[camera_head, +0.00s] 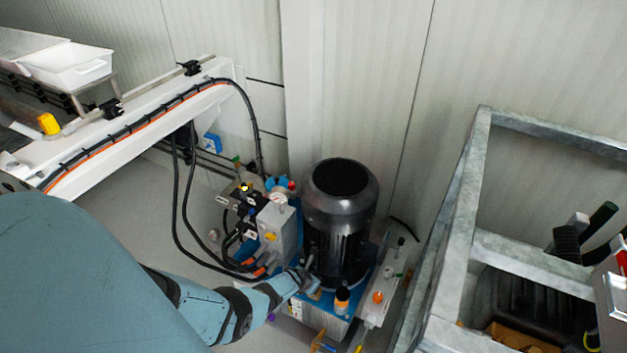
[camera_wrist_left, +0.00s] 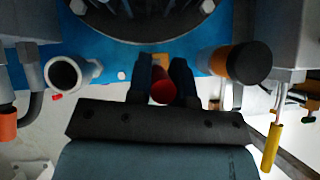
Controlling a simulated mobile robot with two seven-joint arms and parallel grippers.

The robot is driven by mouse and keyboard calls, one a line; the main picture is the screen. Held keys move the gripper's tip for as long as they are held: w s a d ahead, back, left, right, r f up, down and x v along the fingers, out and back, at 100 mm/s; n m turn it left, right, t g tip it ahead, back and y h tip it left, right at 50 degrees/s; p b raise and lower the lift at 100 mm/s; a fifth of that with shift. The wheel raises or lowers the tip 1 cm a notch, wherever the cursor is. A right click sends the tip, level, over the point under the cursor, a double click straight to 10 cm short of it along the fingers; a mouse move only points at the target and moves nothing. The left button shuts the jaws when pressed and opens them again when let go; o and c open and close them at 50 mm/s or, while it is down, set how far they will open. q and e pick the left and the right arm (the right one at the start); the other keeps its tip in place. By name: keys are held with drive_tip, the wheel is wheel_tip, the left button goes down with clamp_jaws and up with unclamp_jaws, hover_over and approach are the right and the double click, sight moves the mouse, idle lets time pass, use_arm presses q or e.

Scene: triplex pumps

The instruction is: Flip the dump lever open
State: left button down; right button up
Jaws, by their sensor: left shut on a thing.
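My left arm comes in from the left in the head view, and its gripper (camera_head: 309,278) is low at the blue base of the pump unit, in front of the black motor. In the left wrist view the two dark fingers (camera_wrist_left: 163,88) are closed around a red round-ended part (camera_wrist_left: 163,92), which looks like the dump lever's handle. The fingers hide most of it, so its angle is hard to tell. In the head view I cannot make the lever out. My right gripper is in neither view.
The black motor (camera_head: 340,220) stands right behind the gripper. A grey valve box (camera_head: 279,228) with hoses is to its left. A black-and-orange cap (camera_wrist_left: 240,63) and a pipe end (camera_wrist_left: 64,74) flank the fingers. A metal frame (camera_head: 455,240) stands to the right.

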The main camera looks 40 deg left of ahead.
use_arm(q)
drive_tip(key=shift+d+f, duration=0.1)
drive_tip(key=shift+d, duration=0.05)
drive_tip(key=c, duration=1)
unclamp_jaws()
drive_tip(key=shift+c, duration=0.2)
drive_tip(key=shift+s+r+p, duration=0.15)
drive_tip(key=shift+r+p, duration=0.25)
drive_tip(key=shift+p, duration=0.05)
drive_tip(key=p+v, duration=1.1)
drive_tip(key=v, duration=0.2)
drive_tip(key=shift+s, duration=0.1)
